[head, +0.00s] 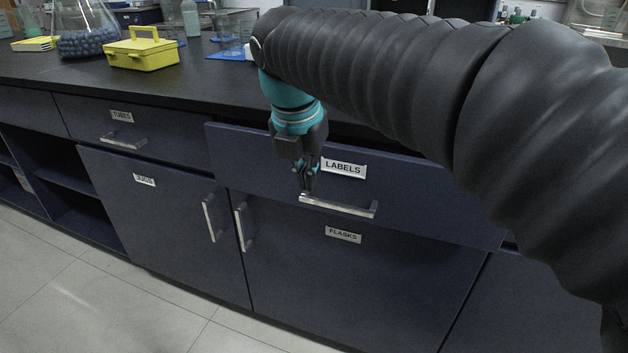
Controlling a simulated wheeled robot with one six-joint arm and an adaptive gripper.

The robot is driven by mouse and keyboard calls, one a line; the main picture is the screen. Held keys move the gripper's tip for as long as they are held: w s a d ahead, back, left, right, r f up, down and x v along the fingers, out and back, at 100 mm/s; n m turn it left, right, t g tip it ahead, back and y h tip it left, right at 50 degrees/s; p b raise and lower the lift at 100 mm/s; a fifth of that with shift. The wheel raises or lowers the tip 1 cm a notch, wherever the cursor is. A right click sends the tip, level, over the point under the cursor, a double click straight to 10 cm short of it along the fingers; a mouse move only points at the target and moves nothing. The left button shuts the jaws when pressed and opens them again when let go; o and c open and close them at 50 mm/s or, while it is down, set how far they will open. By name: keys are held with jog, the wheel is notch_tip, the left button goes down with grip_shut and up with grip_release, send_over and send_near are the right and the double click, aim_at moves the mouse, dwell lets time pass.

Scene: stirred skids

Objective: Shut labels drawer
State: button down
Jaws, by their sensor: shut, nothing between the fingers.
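The labels drawer (420,193) has a dark blue front with a white "LABELS" plate and a silver bar handle (338,206). Its front stands out a little from the cabinet, so it is partly open. My gripper (307,187) is shut and empty, pointing down just in front of the drawer front. Its fingertips are by the left end of the handle; I cannot tell whether they touch it. My arm hides the upper right part of the drawer and the counter edge above it.
The tubes drawer (160,138) to the left looks closed. Below are the flasks door (350,275) and another door (165,215) with upright handles. The black counter (200,85) carries a yellow box (140,53) and a flask of blue beads (86,30). The floor in front is clear.

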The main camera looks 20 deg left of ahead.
jog(key=v, duration=0.6)
jog(key=s+a+f+n+b, duration=0.2)
jog(key=s+a+f, duration=0.3)
jog(key=s+a, duration=0.1)
jog(key=m+t+h+b, duration=0.1)
jog(key=m+t+b, duration=0.15)
jog(key=t, duration=1.25)
send_near(255, 168)
jog(key=shift+n, duration=0.25)
jog(key=w, duration=0.7)
jog(key=shift+w+d+f, duration=0.1)
jog(key=shift+d+f, duration=0.05)
jog(key=shift+d, duration=0.15)
